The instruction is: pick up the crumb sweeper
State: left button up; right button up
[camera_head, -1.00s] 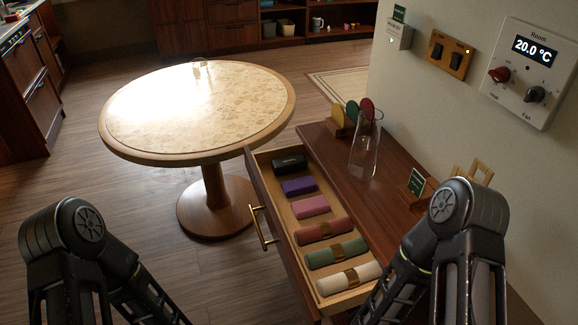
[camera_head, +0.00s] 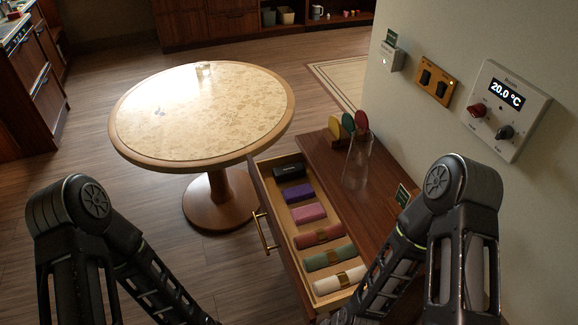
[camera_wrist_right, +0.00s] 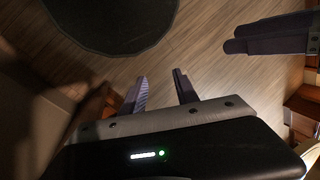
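An open drawer (camera_head: 283,238) holds a row of items. At its far end lies a small black block-like object (camera_head: 289,170) with faint pale marking; I cannot tell for sure whether it is the crumb sweeper. My right gripper (camera_wrist_right: 160,78) is open and empty in the right wrist view, its two fingers apart above the wood floor. Another pair of dark fingers (camera_wrist_right: 270,36), seemingly my left gripper, enters that view from the right; its opening is unclear. In the head view both arms show, but the grippers are below the frame.
A glass carafe (camera_head: 357,160) stands on the cabinet top (camera_head: 325,155). A round table (camera_head: 200,115) stands left of the drawer.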

aim_at(284, 173)
jog(key=i+j, duration=0.1)
jog(key=j, duration=0.7)
jog(key=i+j, duration=0.2)
jog(key=j, duration=0.15)
jog(key=i+j, duration=0.15)
jog(key=j, duration=0.25)
jog(key=i+j, duration=0.2)
jog(key=j, duration=0.15)
jog(key=i+j, duration=0.15)
jog(key=j, duration=0.25)
jog(key=z, duration=0.05)
